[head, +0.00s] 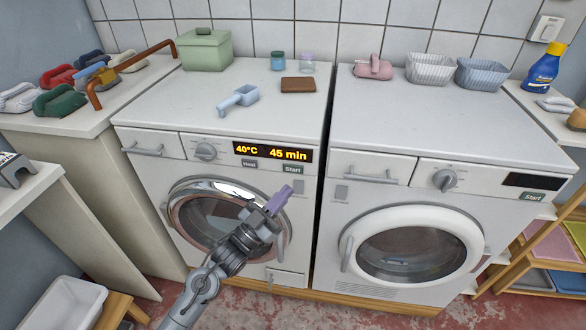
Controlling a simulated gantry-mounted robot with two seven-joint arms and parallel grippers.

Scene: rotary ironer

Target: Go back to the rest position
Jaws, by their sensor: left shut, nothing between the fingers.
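My left arm comes in from the bottom, and its left gripper (279,200) is in front of the left washing machine (160,150). The purple fingers are together and hold nothing. They are near the right side of the machine's closed round door (215,222); I cannot tell the exact gap. The lit display (272,152) reads 40°C and 45 min, with a Start button (292,169) below it. My right gripper is not in view.
The right washing machine (430,130) has a closed door and a dark display. A green box (205,52), blue scoop (238,98) and brown block (298,85) are on the left machine. Several irons or brushes crowd the left counter (75,118). A white tub (65,303) stands low at left.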

